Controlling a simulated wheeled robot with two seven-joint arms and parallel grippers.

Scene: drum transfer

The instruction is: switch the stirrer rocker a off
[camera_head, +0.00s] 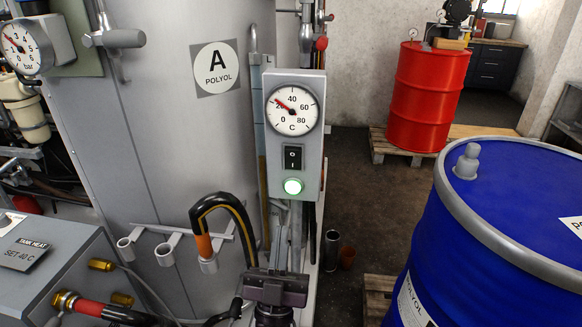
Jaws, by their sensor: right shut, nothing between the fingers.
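The black stirrer rocker (293,158), marked with a line and a circle, sits on the front of a grey control box (276,176) beside the tank labelled A POLYOL. I cannot tell which half of the rocker is pressed in. My right gripper (286,208) comes up from the bottom of the view. Its grey fingers are shut and empty, pointing up just under the control box, below the lamp and apart from the rocker. My left gripper is not in view.
A temperature dial (293,109) tops the control box. A hooked black hose (225,203) with an orange band hangs left of my gripper. A blue drum (500,230) stands close on the right, and a red drum (430,85) stands on a pallet behind. Open floor lies between.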

